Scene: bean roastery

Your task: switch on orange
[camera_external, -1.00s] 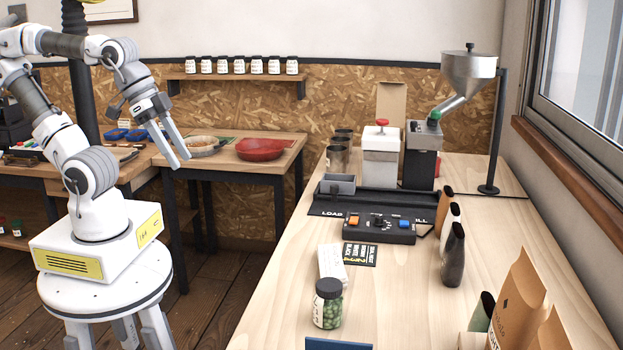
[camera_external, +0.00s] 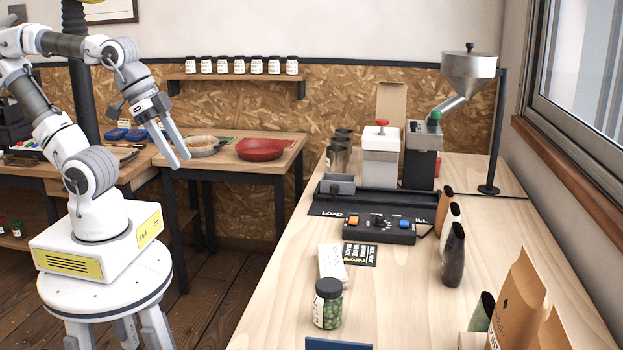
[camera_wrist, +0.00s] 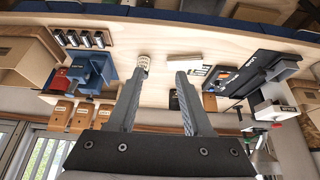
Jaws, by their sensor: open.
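The black control box (camera_external: 380,231) lies on the light wooden bench at the front edge of the LOAD mat. It has an orange switch (camera_external: 354,220) on its left, a blue switch (camera_external: 404,224) on its right and dials and small knobs between. Whether the orange switch is pressed is too small to tell. My gripper (camera_external: 179,163) is open and empty, in the air left of the bench and well away from the box. In the wrist view, my gripper (camera_wrist: 163,73) shows two spread fingers with the bench beyond them.
A jar of green beans (camera_external: 328,304), a black label card (camera_external: 361,254) and a white packet (camera_external: 331,264) stand or lie before the box. A grinder with a hopper (camera_external: 469,68) stands behind. The bench's left side is clear.

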